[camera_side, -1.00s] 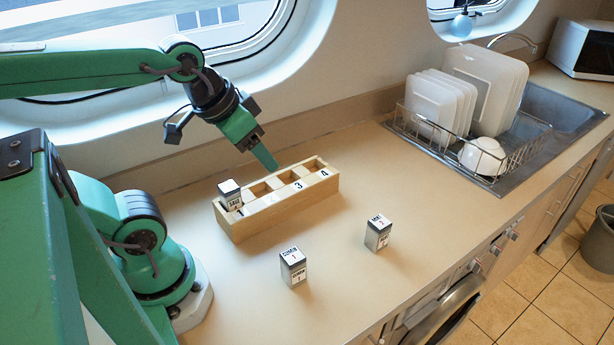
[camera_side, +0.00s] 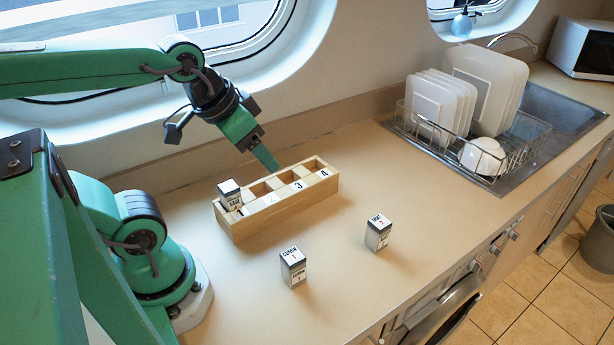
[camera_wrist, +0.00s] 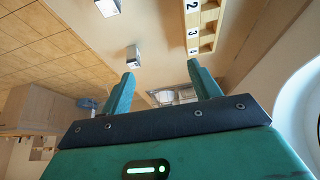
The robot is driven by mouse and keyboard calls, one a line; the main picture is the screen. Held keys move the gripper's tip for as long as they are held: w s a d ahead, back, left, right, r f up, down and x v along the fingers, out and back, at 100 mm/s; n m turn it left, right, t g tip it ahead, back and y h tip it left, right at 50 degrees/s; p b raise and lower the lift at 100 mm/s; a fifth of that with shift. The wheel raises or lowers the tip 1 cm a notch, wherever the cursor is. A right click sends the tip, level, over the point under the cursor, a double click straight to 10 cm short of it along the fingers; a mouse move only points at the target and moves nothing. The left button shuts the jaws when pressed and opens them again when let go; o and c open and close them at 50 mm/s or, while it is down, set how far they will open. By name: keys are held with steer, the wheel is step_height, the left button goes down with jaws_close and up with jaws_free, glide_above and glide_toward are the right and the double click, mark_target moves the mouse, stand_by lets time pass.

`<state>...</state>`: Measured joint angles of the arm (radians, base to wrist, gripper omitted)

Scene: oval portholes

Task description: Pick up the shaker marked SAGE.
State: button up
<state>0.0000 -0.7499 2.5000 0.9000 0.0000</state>
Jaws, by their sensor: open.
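The SAGE shaker (camera_side: 229,193), white with a dark band at the top, stands in the leftmost compartment of the wooden rack (camera_side: 270,213) in the side view. It sticks up above the rim and leans slightly. I do not see it in the wrist view. My gripper (camera_side: 270,165) is open and empty above the back of the rack, to the right of the shaker and apart from it. Its two fingers (camera_wrist: 161,72) show spread in the wrist view, with part of the rack (camera_wrist: 190,22) beyond them.
A CUMIN shaker (camera_side: 293,267) and another shaker (camera_side: 378,232), its label hard to read, stand on the counter in front of the rack. The rack's other compartments look empty. A dish rack (camera_side: 455,148) with plates and a bowl stands at the right. Counter between is clear.

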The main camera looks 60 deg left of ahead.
steer(key=shift+a, duration=0.1)
steer(key=g, duration=0.5)
glide_above(227, 187)
steer(key=shift+n, duration=0.3)
steer(key=f, duration=0.5)
steer(key=d+f, duration=0.1)
steer(key=f, duration=0.2)
steer(key=shift+w+f, duration=0.15)
steer(key=shift+w, duration=0.05)
steer(key=shift+s+a+f+g, duration=0.25)
steer(key=shift+a+f+g, duration=0.05)
steer(key=shift+a, duration=0.15)
steer(key=shift+f, duration=0.15)
steer(key=shift+f, duration=1.15)
